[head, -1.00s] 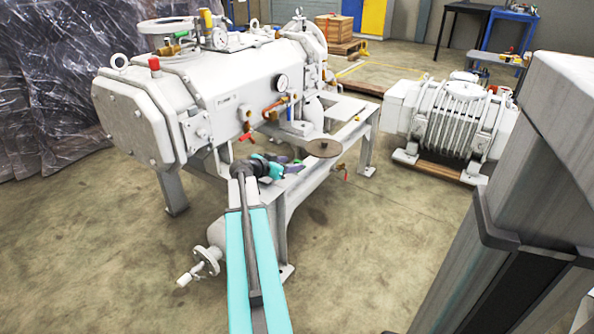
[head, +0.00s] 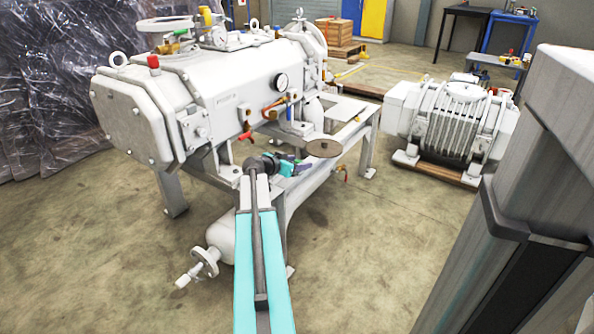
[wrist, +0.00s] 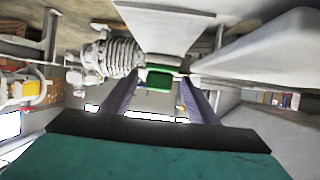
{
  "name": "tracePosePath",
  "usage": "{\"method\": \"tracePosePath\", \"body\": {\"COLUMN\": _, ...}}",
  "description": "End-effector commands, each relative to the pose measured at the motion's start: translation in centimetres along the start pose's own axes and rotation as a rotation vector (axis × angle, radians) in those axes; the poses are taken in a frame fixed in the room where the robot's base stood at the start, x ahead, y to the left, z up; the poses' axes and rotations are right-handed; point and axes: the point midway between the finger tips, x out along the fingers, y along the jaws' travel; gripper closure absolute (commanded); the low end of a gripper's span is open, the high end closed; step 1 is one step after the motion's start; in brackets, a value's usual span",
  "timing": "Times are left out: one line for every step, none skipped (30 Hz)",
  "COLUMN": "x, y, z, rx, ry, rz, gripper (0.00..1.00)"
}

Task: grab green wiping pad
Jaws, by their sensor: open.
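The green wiping pad (wrist: 159,80) shows in the wrist view, just beyond and between my fingertips. It lies by the edge of a pale frame surface. My gripper (wrist: 158,87) is open, one purple-grey finger on each side of the picture's middle, with nothing held between them. In the head view my gripper (head: 303,167) is small, over the frame beside the white vacuum pump (head: 225,95), left of and below a round brown disc. I cannot tell the pad clearly apart from the gripper there.
The brown disc (head: 323,147) stands close to the right of my gripper. The pump's frame (head: 352,150) lies around the gripper. A ribbed white motor (head: 455,125) stands to the right, with open floor in front.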

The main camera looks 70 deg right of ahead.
Motion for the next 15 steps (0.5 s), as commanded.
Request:
{"method": "tracePosePath", "body": {"x": -0.02, "y": -0.01, "z": 0.01, "rx": 0.0, "ry": 0.0, "rz": 0.0, "gripper": 0.46}}
{"method": "tracePosePath", "body": {"x": -0.02, "y": -0.01, "z": 0.01, "rx": 0.0, "ry": 0.0, "rz": 0.0, "gripper": 0.46}}
{"method": "tracePosePath", "body": {"x": -0.03, "y": -0.01, "z": 0.01, "rx": 0.0, "ry": 0.0, "rz": 0.0, "gripper": 0.46}}
{"method": "tracePosePath", "body": {"x": -0.03, "y": -0.01, "z": 0.01, "rx": 0.0, "ry": 0.0, "rz": 0.0, "gripper": 0.46}}
{"method": "tracePosePath", "body": {"x": -0.03, "y": -0.02, "z": 0.01, "rx": 0.0, "ry": 0.0, "rz": 0.0, "gripper": 0.46}}
{"method": "tracePosePath", "body": {"x": -0.03, "y": -0.02, "z": 0.01, "rx": 0.0, "ry": 0.0, "rz": 0.0, "gripper": 0.46}}
{"method": "tracePosePath", "body": {"x": -0.03, "y": -0.02, "z": 0.01, "rx": 0.0, "ry": 0.0, "rz": 0.0, "gripper": 0.46}}
{"method": "tracePosePath", "body": {"x": -0.04, "y": -0.02, "z": 0.02, "rx": 0.0, "ry": 0.0, "rz": 0.0, "gripper": 0.46}}
{"method": "tracePosePath", "body": {"x": -0.04, "y": -0.02, "z": 0.02, "rx": 0.0, "ry": 0.0, "rz": 0.0, "gripper": 0.46}}
{"method": "tracePosePath", "body": {"x": -0.04, "y": -0.02, "z": 0.02, "rx": 0.0, "ry": 0.0, "rz": 0.0, "gripper": 0.48}}
{"method": "tracePosePath", "body": {"x": -0.04, "y": -0.02, "z": 0.02, "rx": 0.0, "ry": 0.0, "rz": 0.0, "gripper": 0.53}}
{"method": "tracePosePath", "body": {"x": -0.05, "y": -0.03, "z": 0.02, "rx": 0.0, "ry": 0.0, "rz": 0.0, "gripper": 0.6}}
{"method": "tracePosePath", "body": {"x": -0.05, "y": -0.03, "z": 0.02, "rx": 0.0, "ry": 0.0, "rz": 0.0, "gripper": 0.65}}
{"method": "tracePosePath", "body": {"x": -0.05, "y": -0.03, "z": 0.02, "rx": 0.0, "ry": 0.0, "rz": 0.0, "gripper": 0.7}}
{"method": "tracePosePath", "body": {"x": -0.05, "y": -0.04, "z": 0.02, "rx": 0.0, "ry": 0.0, "rz": 0.0, "gripper": 0.76}}
